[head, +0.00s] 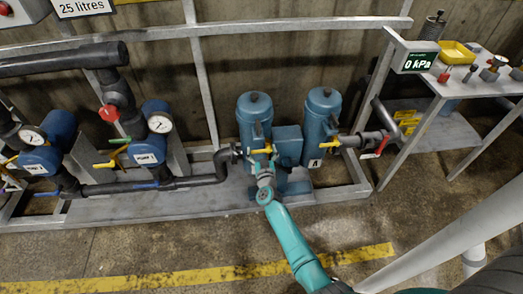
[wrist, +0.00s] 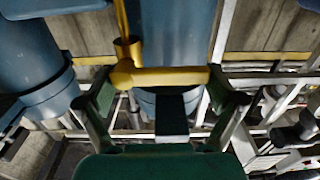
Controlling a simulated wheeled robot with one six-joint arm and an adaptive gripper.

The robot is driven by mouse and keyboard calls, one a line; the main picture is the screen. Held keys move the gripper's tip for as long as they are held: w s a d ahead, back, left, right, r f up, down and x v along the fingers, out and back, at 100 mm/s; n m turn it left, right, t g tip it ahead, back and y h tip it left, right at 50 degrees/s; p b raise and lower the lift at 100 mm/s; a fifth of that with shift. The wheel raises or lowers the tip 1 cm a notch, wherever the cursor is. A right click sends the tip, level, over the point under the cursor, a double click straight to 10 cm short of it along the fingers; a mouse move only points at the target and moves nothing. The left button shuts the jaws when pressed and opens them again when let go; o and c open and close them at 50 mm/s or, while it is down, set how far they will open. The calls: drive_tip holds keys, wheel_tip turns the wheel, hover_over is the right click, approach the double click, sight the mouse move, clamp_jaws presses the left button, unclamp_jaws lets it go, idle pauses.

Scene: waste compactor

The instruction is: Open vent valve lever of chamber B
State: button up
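Two blue chambers stand side by side in the head view. The right one (head: 322,110) carries a label A; the left one (head: 254,112) shows no readable label, its front partly hidden by my arm. A yellow valve lever (head: 262,150) is at the left chamber. My gripper (head: 263,168) is at this lever. In the wrist view the yellow lever (wrist: 165,77) lies crosswise between the widely spread fingers of my gripper (wrist: 160,84), its ends close to them. I cannot tell whether they touch it. The gripper is open.
A second yellow lever (head: 328,144) is at chamber A, with a red-handled valve (head: 380,147) to its right. Pumps with gauges (head: 160,124) and a black pipe (head: 205,180) are on the left. A 0 kPa display (head: 420,62) hangs at the right. The floor in front is clear.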

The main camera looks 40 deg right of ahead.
drive_tip(key=shift+f+n, duration=0.1)
drive_tip(key=shift+n, duration=0.2)
drive_tip(key=n, duration=0.2)
drive_tip(key=f+n, duration=0.1)
drive_tip(key=n, duration=0.1)
drive_tip(key=shift+f, duration=0.15)
drive_tip(key=shift+s+d+f+n, duration=0.3)
drive_tip(key=shift+f+n, duration=0.15)
drive_tip(key=shift+n, duration=1.75)
drive_tip(key=shift+s+d+f+n, duration=0.15)
drive_tip(key=shift+d+f+n, duration=0.25)
drive_tip(key=shift+n, duration=1.8)
drive_tip(key=shift+s+d+f+n, duration=0.25)
drive_tip(key=shift+f+n, duration=0.25)
drive_tip(key=shift+n, duration=1.7)
drive_tip(key=o, duration=1.3)
drive_tip(key=shift+o, duration=0.2)
drive_tip(key=shift+s, duration=0.1)
